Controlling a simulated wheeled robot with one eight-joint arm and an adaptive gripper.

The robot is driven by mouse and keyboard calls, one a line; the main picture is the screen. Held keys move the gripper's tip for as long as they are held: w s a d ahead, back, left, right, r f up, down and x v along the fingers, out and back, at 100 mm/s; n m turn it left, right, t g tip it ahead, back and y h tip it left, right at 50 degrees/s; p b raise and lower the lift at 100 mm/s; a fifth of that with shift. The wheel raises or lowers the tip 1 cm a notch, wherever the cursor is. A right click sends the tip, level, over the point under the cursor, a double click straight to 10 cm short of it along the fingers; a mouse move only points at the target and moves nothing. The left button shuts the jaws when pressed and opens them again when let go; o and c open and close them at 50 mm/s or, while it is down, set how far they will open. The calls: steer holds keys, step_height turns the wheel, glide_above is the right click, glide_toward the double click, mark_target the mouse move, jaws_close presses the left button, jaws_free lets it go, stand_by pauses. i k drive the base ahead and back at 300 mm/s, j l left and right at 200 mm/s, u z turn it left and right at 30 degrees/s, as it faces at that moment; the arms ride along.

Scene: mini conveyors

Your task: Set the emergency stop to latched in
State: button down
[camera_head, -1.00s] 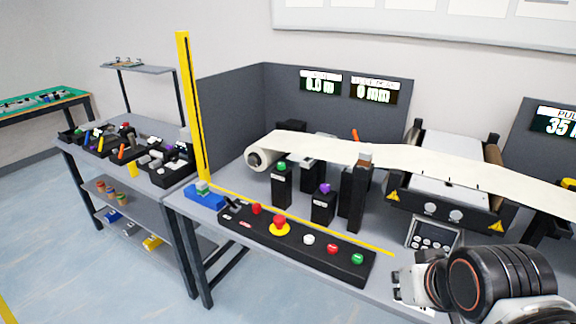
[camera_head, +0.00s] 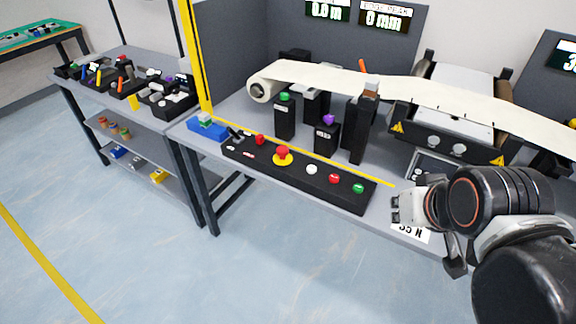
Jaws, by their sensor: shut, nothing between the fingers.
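The emergency stop (camera_head: 283,153) is a red mushroom button on a yellow disc. It sits on the black control panel (camera_head: 240,158) along the front edge of the bench. From this view I cannot tell whether it is pressed in or out. My gripper (camera_head: 398,208) is shut and empty, at the right end of the panel. It is well to the right of the emergency stop and apart from it. Its fingertips are small and only partly clear in this view.
The panel also bears a smaller red button (camera_head: 260,139), a white button (camera_head: 311,169), another red button (camera_head: 334,178) and a green button (camera_head: 358,188). Black posts (camera_head: 326,138) stand behind it under a paper web (camera_head: 330,78). A blue block (camera_head: 207,129) lies at left. The floor in front is clear.

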mark_target(282, 150)
steer(key=i+u, duration=0.4)
steer(key=i+l+u, duration=0.2)
steer(key=i+u, duration=0.2)
steer(key=i, duration=0.15)
